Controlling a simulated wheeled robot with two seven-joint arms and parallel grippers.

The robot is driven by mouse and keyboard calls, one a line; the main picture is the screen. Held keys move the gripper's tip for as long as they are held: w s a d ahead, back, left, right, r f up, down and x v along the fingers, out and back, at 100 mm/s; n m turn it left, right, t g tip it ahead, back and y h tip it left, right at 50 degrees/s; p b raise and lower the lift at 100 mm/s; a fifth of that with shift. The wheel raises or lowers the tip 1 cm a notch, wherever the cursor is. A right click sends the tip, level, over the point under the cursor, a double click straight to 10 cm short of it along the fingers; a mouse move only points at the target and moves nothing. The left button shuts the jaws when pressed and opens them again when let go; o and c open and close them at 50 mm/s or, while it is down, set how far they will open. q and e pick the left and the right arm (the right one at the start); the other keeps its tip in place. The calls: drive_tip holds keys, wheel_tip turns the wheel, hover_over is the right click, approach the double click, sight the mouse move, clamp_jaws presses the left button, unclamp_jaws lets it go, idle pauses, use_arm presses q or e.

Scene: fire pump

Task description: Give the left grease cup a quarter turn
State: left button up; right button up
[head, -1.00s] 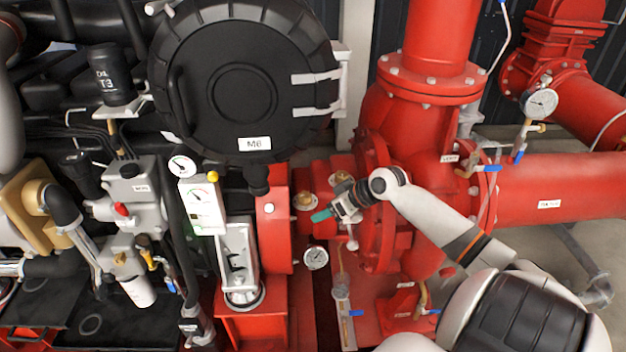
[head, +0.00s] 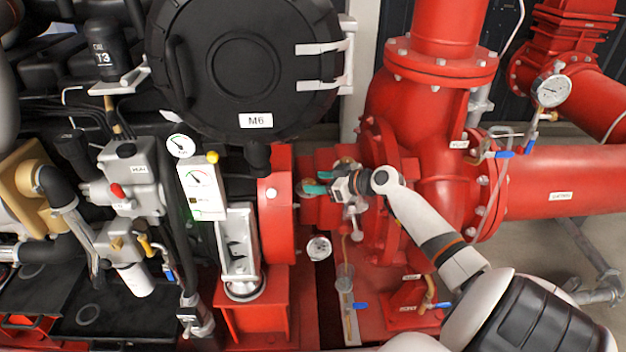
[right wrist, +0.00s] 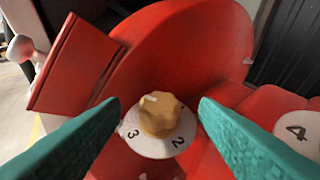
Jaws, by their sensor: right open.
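The left grease cup (right wrist: 158,115) is a brass, lobed knob with a pale mark on top. It sits on a round white plate that shows the figures 3 and 2. In the right wrist view the open fingers (right wrist: 159,106) stand on either side of the knob, with a gap on each side. My left gripper is not in view.
A round gauge (head: 319,247) hangs below the cup. The red coupling guard (head: 276,205) stands close on the left. The red pump casing (head: 436,160) is on the right.

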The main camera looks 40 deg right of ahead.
sight(309, 184)
drive_tip(key=shift+x, duration=1.3)
drive_tip(key=shift+c, duration=0.6)
drive_tip(key=c, duration=0.9)
drive_tip(key=shift+a+r+p, duration=0.1)
drive_tip(key=shift+r+p, duration=0.05)
drive_tip(key=shift+p, duration=0.4)
drive_tip(key=m+h+p, duration=0.1)
drive_tip(key=h+p, duration=0.1)
drive_tip(key=p, duration=0.2)
drive_tip(key=m+h+p, duration=0.2)
drive_tip(key=p, duration=0.2)
drive_tip(key=m+h+p, duration=0.2)
drive_tip(key=p, duration=0.3)
drive_tip(key=shift+a+r, duration=0.15)
drive_tip(key=shift+a, duration=0.2)
drive_tip(key=shift+f+m+h+p, duration=0.25)
drive_tip(key=shift+m+h+p, duration=0.15)
drive_tip(key=shift+p, duration=0.2)
